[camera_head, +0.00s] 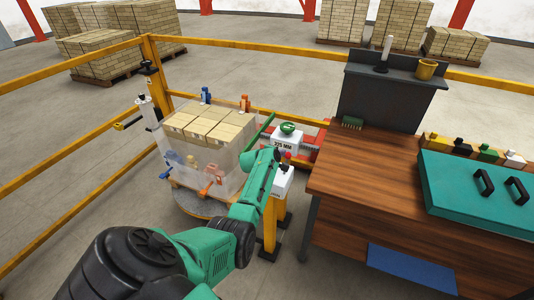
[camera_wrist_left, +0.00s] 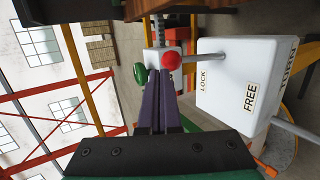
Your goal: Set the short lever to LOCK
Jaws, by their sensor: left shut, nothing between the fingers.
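A white box (camera_wrist_left: 235,72) carries the labels LOCK (camera_wrist_left: 203,80) and FREE (camera_wrist_left: 250,97) in the left wrist view. A short metal lever with a red ball knob (camera_wrist_left: 172,61) sticks out of it, on the side nearer LOCK. I cannot tell whether it is fully at LOCK. My left gripper (camera_wrist_left: 161,76) is shut and empty, its dark purple fingertips just by the red knob; contact is unclear. In the head view the white box (camera_head: 284,183) stands on a yellow post, and my left gripper (camera_head: 276,154) is beside it, partly hidden. My right gripper is not in view.
A green knob (camera_head: 288,127) sits on a white housing marked 325 MM (camera_head: 283,146) just behind. A wooden bench (camera_head: 370,185) stands close on the right. Yellow rails (camera_head: 75,168) bound the left.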

